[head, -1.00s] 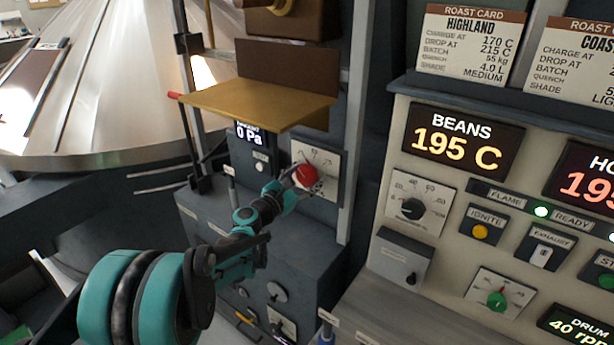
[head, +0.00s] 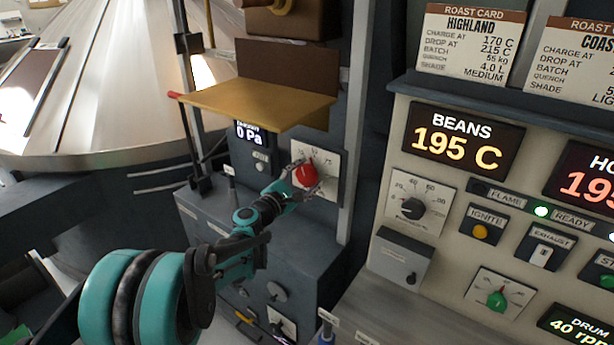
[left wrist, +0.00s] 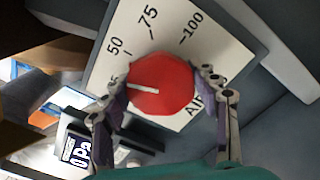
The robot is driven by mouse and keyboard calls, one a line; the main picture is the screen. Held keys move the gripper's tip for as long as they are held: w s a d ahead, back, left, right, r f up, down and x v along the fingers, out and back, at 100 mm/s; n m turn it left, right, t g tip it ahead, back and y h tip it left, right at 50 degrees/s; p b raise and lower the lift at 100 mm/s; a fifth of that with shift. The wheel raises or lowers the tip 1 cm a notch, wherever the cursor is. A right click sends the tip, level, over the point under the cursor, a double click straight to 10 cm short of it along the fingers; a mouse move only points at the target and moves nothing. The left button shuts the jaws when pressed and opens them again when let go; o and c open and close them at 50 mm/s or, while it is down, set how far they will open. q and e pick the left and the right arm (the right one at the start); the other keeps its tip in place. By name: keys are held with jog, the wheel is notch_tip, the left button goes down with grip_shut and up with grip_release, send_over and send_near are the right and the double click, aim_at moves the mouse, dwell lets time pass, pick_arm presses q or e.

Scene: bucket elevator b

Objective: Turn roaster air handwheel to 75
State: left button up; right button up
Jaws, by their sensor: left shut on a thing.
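The red roaster air handwheel (head: 305,175) sits on a white dial plate (head: 327,163) under the brass shelf. It also shows in the left wrist view (left wrist: 165,90), where the plate reads AIR with marks 50, 75 and 100 and a partly hidden lower mark. The wheel's white pointer line points left in that view, toward the partly hidden mark below 50. My left gripper (head: 304,184) has its fingers on opposite sides of the wheel and is shut on it. My right gripper is not in view.
A brass shelf (head: 258,103) juts out just above the handwheel. A small display (head: 248,131) reading 0 Pa is to its left. The cream control panel (head: 440,185) with knobs and switches stands to the right. A dark cabinet (head: 265,245) lies below.

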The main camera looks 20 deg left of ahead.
pick_arm(q)
jog(key=m, duration=0.6)
jog(key=shift+m, duration=0.3)
jog(key=m, duration=0.5)
jog(key=shift+f+m, duration=0.15)
jog(key=shift+m, duration=0.15)
jog(key=o, duration=1.2)
jog(key=v, duration=1.2)
jog(key=shift+f, duration=0.1)
